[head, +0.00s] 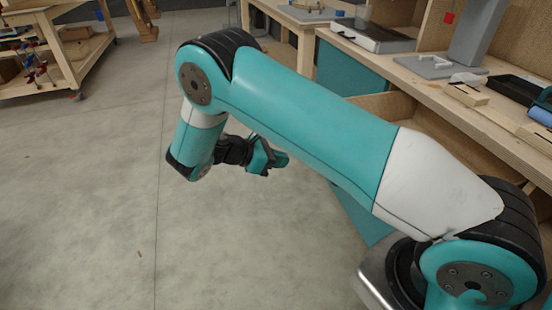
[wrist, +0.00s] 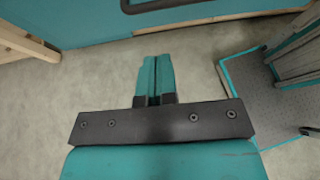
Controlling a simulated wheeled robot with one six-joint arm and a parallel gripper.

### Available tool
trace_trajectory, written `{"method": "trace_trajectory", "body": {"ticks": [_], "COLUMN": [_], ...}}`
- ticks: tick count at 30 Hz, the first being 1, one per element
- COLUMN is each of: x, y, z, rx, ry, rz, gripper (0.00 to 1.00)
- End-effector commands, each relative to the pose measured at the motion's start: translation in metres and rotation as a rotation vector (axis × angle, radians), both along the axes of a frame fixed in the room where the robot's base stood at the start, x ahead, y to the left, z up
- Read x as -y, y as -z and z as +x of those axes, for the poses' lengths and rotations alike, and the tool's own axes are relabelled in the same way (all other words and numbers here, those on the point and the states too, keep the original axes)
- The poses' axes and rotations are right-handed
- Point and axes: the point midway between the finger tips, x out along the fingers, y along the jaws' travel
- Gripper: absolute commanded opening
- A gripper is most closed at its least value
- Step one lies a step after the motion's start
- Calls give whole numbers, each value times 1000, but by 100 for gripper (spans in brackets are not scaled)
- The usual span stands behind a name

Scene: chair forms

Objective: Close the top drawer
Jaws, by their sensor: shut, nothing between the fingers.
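A plywood-lined drawer (head: 455,125) appears to stand open under the workbench top at the right of the head view, partly hidden by my arm. Teal panels show beside and below it; I cannot tell which belongs to the top drawer. In the wrist view a teal front (wrist: 85,25) with a dark bar handle (wrist: 160,5) crosses the top edge, cut off by the frame. My gripper (head: 279,160) is over the floor, left of the bench in the head view. Its teal fingers (wrist: 155,80) are together and empty, pointing at the teal front but apart from it.
The workbench top (head: 420,78) carries a grey stand (head: 440,66), wooden blocks and dark trays. A wooden cart (head: 65,65) stands at the far left. The concrete floor (head: 90,200) between is clear.

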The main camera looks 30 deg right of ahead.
Motion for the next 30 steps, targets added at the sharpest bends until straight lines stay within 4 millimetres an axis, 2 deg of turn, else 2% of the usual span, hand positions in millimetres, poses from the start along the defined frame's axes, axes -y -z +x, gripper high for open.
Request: {"method": "trace_trajectory", "body": {"ticks": [3,8,13,19,30], "x": [24,52,75,86,87], "y": [12,27,31,33,33], "z": [-7,-13,-19,-21,-21], "rx": [-4,-2,-1,1,1], "ry": [5,4,3,0,-1], "rz": [0,1,1,2,2], "gripper": [0,0,0,0,0]}}
